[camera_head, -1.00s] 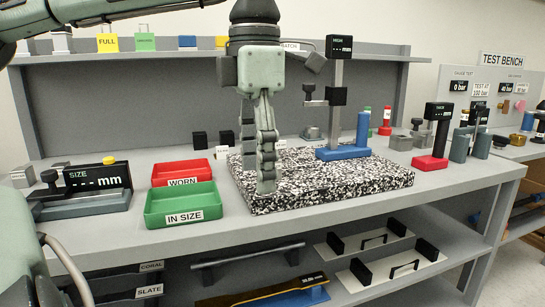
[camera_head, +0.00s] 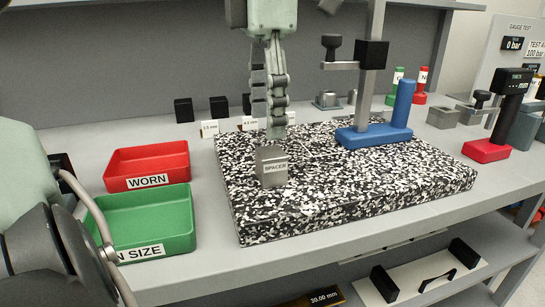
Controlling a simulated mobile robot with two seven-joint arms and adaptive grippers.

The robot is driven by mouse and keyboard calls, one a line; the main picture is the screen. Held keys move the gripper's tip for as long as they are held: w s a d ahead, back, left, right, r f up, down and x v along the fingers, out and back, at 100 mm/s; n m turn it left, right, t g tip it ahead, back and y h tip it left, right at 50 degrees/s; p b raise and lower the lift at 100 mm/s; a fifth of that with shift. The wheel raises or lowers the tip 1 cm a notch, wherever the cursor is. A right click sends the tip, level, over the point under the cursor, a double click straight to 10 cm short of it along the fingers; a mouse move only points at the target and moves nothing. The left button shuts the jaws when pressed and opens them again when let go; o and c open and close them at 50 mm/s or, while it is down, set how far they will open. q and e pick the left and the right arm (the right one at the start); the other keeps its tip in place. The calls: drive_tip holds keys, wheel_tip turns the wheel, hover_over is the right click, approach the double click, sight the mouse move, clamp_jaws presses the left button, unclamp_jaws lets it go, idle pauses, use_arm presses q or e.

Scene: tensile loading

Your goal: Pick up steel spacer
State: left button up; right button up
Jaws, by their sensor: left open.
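The steel spacer (camera_head: 272,170) is a small dark grey block labelled SPACER. It stands upright on the black-and-white speckled slab (camera_head: 340,205), near its left side. My left gripper (camera_head: 269,128) points down just above and behind the spacer in the picture. Its fingers are open and empty, seen nearly edge-on, and they look apart from the block. The exact gap in depth is hard to tell. My right gripper is not in view.
A red WORN tray (camera_head: 147,166) and a green tray (camera_head: 150,218) stand left of the slab. A blue-based gauge stand (camera_head: 373,134) is on the slab's back right. Small black blocks (camera_head: 184,110) stand behind. A red-based gauge (camera_head: 487,150) is at right.

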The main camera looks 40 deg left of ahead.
sight(271, 151)
use_arm(q)
drive_tip(key=f, duration=0.6)
drive_tip(key=shift+w+d+f+p, duration=0.15)
drive_tip(key=shift+w+f+p, duration=0.1)
drive_tip(key=shift+f+p, duration=0.1)
drive_tip(key=shift+f, duration=0.35)
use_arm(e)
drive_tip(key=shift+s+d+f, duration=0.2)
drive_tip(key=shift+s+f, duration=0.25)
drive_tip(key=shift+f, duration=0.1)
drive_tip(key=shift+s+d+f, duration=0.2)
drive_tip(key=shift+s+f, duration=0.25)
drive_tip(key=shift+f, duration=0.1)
use_arm(q)
drive_tip(key=shift+r, duration=0.1)
clamp_jaws()
